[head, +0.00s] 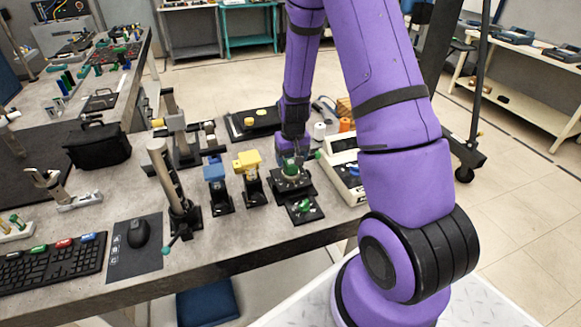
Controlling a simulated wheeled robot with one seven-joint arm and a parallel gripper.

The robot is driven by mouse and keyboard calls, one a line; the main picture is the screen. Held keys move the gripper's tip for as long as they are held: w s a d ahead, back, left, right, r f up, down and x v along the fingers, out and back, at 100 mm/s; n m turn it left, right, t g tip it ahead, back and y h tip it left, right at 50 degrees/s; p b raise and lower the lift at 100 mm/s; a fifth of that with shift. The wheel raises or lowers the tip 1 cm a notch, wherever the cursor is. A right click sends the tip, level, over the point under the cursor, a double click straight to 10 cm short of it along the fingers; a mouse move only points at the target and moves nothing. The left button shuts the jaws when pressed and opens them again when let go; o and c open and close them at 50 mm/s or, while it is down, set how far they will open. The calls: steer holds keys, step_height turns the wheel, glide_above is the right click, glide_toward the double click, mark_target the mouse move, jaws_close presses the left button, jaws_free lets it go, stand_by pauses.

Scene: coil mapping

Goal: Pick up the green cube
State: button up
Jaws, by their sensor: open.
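A small green block (290,168), which looks like the green cube, sits on a black stand (290,187) near the table's front edge. My purple arm reaches down over the table from the right. My gripper (291,157) is open, pointing down right at the green block. The fingers are small and partly hidden, so I cannot tell whether they straddle or touch it. Another green piece (302,206) lies on a black plate just in front of the stand.
A yellow block (248,159) and a blue block (214,172) stand on black holders left of my gripper. A taller grey post (163,175) is farther left. A white device (346,170) is close on the right. A mouse (138,233) and keyboard (52,262) lie at the front left.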

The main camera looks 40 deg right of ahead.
mark_target(291, 162)
steer(key=shift+w+f, duration=0.2)
steer(key=shift+f, duration=1.5)
steer(key=shift+c, duration=0.4)
steer(key=c, duration=0.9)
steer(key=shift+c, duration=0.2)
steer(key=shift+r, duration=0.1)
